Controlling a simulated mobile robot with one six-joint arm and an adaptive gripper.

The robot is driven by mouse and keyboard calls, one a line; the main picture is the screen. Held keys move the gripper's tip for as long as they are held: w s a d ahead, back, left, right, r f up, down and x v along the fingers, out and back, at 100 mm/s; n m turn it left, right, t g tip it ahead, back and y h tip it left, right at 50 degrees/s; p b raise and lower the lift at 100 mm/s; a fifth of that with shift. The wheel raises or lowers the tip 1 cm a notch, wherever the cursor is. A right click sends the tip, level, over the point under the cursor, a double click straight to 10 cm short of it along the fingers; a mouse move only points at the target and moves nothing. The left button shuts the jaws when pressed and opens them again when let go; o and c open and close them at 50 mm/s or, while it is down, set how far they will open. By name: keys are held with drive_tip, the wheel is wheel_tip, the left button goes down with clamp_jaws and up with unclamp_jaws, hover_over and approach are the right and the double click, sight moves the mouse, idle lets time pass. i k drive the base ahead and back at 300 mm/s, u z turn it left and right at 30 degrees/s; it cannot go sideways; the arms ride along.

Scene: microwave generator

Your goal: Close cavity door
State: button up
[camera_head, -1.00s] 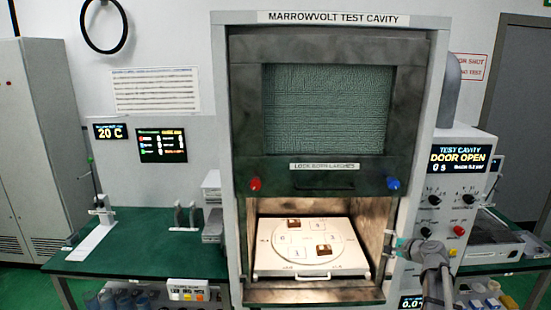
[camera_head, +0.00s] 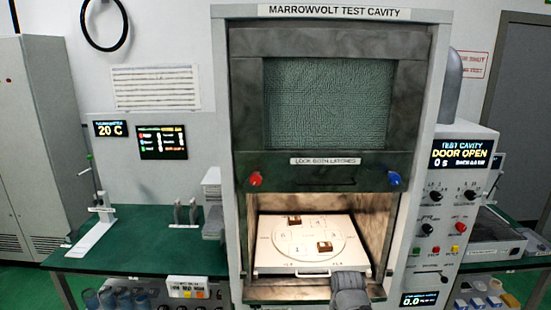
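The cavity door (camera_head: 328,105) is a dark sliding panel with a mesh window, raised above the lit opening of the test cavity. A dark bar handle (camera_head: 327,182) sits low on it under a "lock both latches" label, with a red latch knob (camera_head: 256,179) on the left and a blue latch knob (camera_head: 394,179) on the right. The display (camera_head: 462,153) reads "DOOR OPEN". The end of my arm with my gripper (camera_head: 349,283) is at the bottom front of the opening, below and apart from the door. Its fingers are hidden or too unclear to tell.
A white tray (camera_head: 268,262) with a round turntable plate and two small brown-and-white blocks stands inside the cavity. A green bench (camera_head: 140,250) with small stands is at left. A control panel (camera_head: 447,205) stands close on the right.

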sight(281, 170)
drive_tip(key=k, duration=1.35)
drive_tip(key=z, duration=0.05)
drive_tip(key=i, duration=0.95)
drive_tip(key=z, duration=0.5)
